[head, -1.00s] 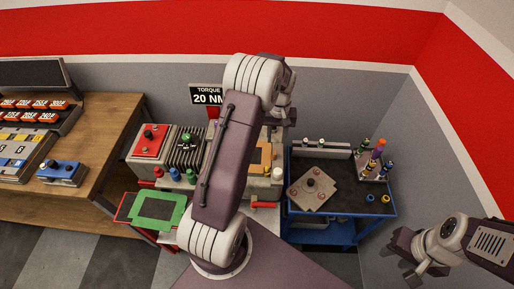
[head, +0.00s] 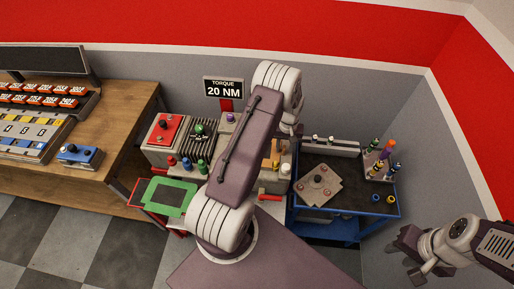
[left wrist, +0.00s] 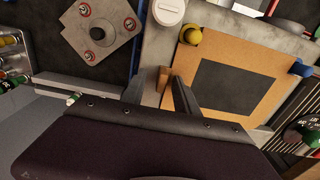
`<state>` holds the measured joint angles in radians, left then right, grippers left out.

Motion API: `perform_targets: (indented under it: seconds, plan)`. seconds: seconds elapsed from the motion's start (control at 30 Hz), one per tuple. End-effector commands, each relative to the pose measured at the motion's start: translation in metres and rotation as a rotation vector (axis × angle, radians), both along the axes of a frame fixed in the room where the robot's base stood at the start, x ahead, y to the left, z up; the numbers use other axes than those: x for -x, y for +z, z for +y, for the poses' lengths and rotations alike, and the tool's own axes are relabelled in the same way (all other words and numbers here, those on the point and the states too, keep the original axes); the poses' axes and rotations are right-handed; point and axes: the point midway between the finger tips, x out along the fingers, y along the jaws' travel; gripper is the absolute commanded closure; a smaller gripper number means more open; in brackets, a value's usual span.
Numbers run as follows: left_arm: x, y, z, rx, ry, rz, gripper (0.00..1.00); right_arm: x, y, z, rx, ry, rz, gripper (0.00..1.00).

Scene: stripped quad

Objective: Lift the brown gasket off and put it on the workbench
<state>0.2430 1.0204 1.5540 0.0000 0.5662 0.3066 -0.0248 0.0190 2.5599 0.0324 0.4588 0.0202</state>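The brown gasket (left wrist: 225,83) is a flat tan frame around a dark opening on a grey block in the left wrist view; in the head view a strip of the brown gasket (head: 275,149) shows beside my left arm, which hides the rest. My left gripper (left wrist: 160,92) is open, with its fingers on either side of a small brown tab at the gasket's edge; I cannot tell whether they touch it. In the head view the left fingertips are hidden. My right gripper (head: 408,258) is open and empty at the lower right. The wooden workbench (head: 118,120) stands at the left.
A green gasket (head: 168,196) lies on a red-edged tray beside the machine. A blue cart (head: 345,228) to the right bears a grey plate (head: 318,185) and bottles. A yellow knob (left wrist: 190,35) and a white cap (left wrist: 168,10) stand near the brown gasket. A console and a blue box (head: 80,155) occupy the workbench.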

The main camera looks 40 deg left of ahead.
Motion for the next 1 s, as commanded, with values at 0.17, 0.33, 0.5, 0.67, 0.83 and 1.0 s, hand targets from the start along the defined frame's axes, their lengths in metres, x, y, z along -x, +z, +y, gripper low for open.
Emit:
perform_targets:
  seconds: [0.17, 0.33, 0.5, 0.67, 0.83, 1.0]
  plan:
    - [0.000, 0.000, 0.000, 0.001, 0.000, 0.001, 0.94, 0.000, -0.001, 0.000, 0.000, 0.000, 0.000, 0.64]
    - [0.000, 0.000, 0.000, 0.001, 0.000, 0.001, 1.00, 0.000, 0.000, 0.000, 0.000, 0.000, 0.000, 0.64]
    - [0.000, 0.001, 0.000, 0.001, 0.000, 0.001, 1.00, 0.000, -0.001, 0.000, 0.000, 0.000, 0.000, 0.64]
    - [-0.001, 0.009, 0.000, -0.001, 0.000, -0.002, 1.00, 0.000, -0.006, 0.000, 0.000, 0.000, 0.000, 0.64]
    - [-0.001, 0.036, 0.000, -0.001, 0.000, -0.005, 1.00, 0.000, -0.018, 0.000, 0.000, 0.000, 0.000, 0.64]
    - [0.006, 0.058, -0.034, 0.000, -0.006, -0.002, 1.00, 0.000, -0.029, 0.000, 0.000, 0.000, 0.000, 0.64]
